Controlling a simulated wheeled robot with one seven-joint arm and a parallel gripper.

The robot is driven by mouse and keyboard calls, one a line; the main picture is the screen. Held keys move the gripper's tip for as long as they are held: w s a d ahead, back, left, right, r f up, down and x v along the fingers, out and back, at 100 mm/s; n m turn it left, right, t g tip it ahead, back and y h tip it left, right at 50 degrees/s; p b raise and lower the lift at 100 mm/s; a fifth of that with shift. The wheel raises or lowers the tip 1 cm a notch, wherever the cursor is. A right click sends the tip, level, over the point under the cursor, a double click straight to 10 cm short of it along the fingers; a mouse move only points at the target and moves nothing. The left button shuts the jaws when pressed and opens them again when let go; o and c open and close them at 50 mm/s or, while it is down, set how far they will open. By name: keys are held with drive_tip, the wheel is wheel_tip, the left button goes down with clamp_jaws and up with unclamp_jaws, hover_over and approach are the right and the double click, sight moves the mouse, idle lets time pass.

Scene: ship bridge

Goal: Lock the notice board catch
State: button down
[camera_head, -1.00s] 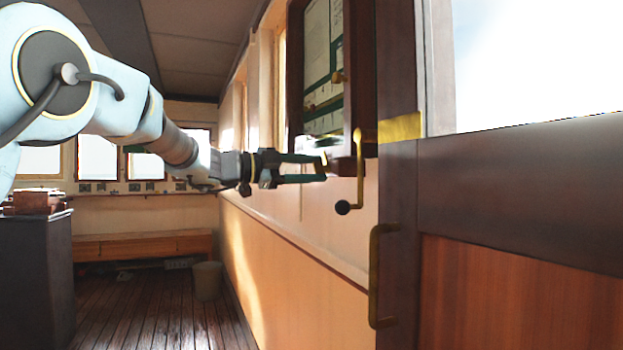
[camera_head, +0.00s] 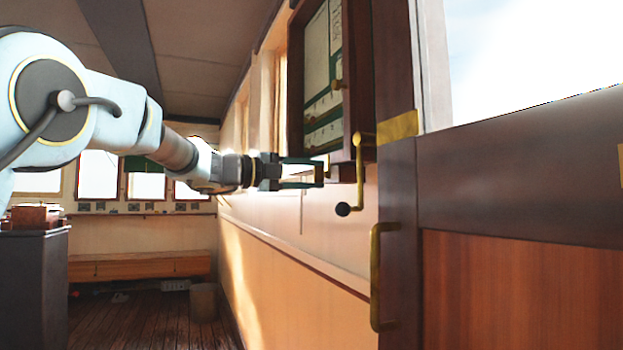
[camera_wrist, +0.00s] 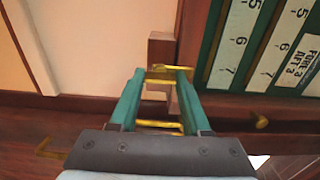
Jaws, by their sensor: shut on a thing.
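The notice board hangs on the right wall in the head view, with a dark wooden frame (camera_head: 361,70) and a green panel (camera_head: 337,55) with pale cards. In the wrist view its frame (camera_wrist: 190,45) and numbered cards (camera_wrist: 233,48) are at upper right. My gripper (camera_head: 322,172) is at the lower left edge of the board in the head view. In the wrist view its green fingers (camera_wrist: 167,78) are shut on the small brass catch (camera_wrist: 168,70), beside a wooden block (camera_wrist: 160,52) next to the frame. Part of the catch is hidden by the fingers.
A wooden door (camera_head: 520,200) with a brass handle (camera_head: 376,280) fills the right. A bench (camera_head: 140,265) is at the back; the floor (camera_head: 140,320) before it looks mostly clear.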

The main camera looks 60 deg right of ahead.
drive_tip(key=shift+f, duration=0.1)
drive_tip(key=shift+c, duration=1.8)
unclamp_jaws()
drive_tip(key=b+v, duration=0.1)
drive_tip(key=v, duration=0.9)
drive_tip(key=shift+w+a, duration=0.2)
drive_tip(key=shift+a, duration=0.15)
drive_tip(key=shift+w, duration=0.1)
